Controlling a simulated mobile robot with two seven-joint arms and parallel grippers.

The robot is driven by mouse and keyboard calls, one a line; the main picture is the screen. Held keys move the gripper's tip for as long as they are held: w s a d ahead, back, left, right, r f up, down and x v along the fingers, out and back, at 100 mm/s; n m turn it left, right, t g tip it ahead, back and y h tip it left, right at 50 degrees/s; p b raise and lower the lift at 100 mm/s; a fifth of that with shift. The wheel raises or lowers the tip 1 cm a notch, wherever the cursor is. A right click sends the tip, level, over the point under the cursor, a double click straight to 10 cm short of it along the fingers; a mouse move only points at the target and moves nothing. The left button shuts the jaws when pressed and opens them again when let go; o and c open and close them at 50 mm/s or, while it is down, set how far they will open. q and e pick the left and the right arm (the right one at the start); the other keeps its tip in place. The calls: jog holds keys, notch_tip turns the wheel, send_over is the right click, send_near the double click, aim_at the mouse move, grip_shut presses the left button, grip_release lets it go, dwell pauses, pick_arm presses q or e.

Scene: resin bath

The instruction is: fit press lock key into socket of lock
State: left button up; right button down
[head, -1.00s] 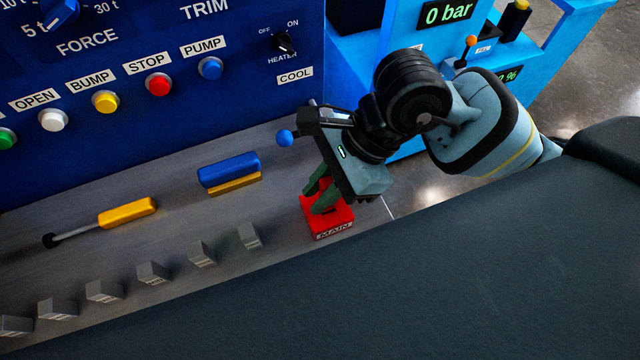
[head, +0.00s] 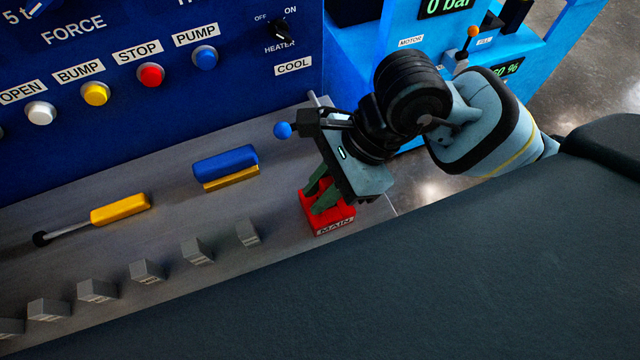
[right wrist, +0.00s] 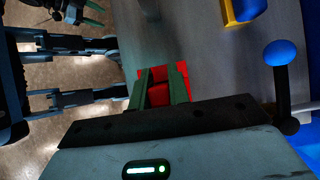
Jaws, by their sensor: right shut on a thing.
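A red block labelled MAIN (head: 334,222) sits on the grey ledge, near its right end. My right gripper (head: 317,200) points down at its top, with green fingers close together. In the right wrist view the fingers (right wrist: 165,88) are shut on a small red piece (right wrist: 158,96), which I take to be the key. Red also shows around the fingers. The fingers hide the socket, and I cannot tell whether the piece is in it. A dark shape with greenish tips (right wrist: 92,6) at the top left of that view seems to be my left gripper, cut off by the edge.
A blue block on a yellow base (head: 226,165), a yellow-handled tool (head: 120,209) and several grey blocks (head: 197,251) are on the ledge (head: 270,195). A blue-knobbed lever (head: 284,130) stands close beside my right gripper. The blue button panel (head: 215,95) rises behind.

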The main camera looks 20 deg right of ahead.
pick_arm(q)
jog(key=shift+s+f, duration=0.15)
jog(key=shift+f, duration=0.1)
pick_arm(e)
jog(key=shift+f, duration=0.35)
jog(key=c, duration=1.3)
grip_release()
jog(key=shift+o, duration=0.2)
pick_arm(q)
jog(key=shift+r, duration=0.1)
pick_arm(e)
jog(key=v, duration=0.3)
jog(key=shift+w+r, duration=0.1)
jog(key=v, duration=0.3)
jog(key=shift+d+r, duration=0.15)
jog(key=shift+r, duration=0.15)
jog(key=shift+d+r, duration=0.3)
jog(key=shift+r, duration=0.15)
pick_arm(q)
jog(key=shift+w+r, duration=0.35)
jog(key=shift+w, duration=0.45)
jog(key=shift+s, duration=0.15)
